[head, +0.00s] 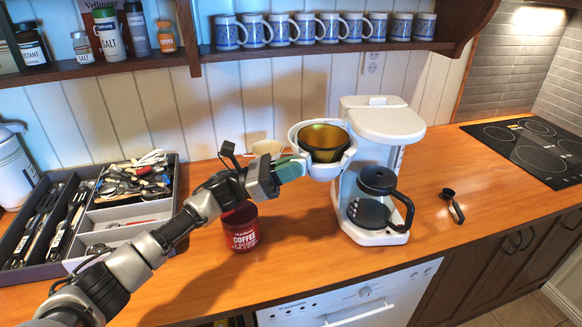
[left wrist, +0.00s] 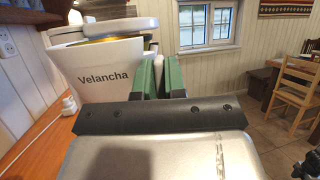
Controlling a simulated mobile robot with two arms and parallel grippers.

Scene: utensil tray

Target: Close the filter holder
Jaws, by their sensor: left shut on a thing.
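The white filter holder (head: 342,166) is swung out to the left side of the white coffee maker (head: 386,120). A gold filter (head: 324,140) sits in it. The holder's side, marked "Velancha", shows large in the left wrist view (left wrist: 100,72). My left gripper (head: 294,167) is at the holder's left edge, shut on it with its green fingers. In the left wrist view the fingers (left wrist: 158,78) stand close together beside the holder's wall; the gripped part is mostly hidden. A glass carafe (head: 376,195) stands on the coffee maker's base.
A red coffee tin (head: 240,228) stands below my left gripper, partly hidden by it. A pale cup (head: 266,148) is behind the gripper. A black scoop (head: 452,205) lies at right. A grey utensil tray (head: 122,212) is at left, with clear counter in front of the coffee maker.

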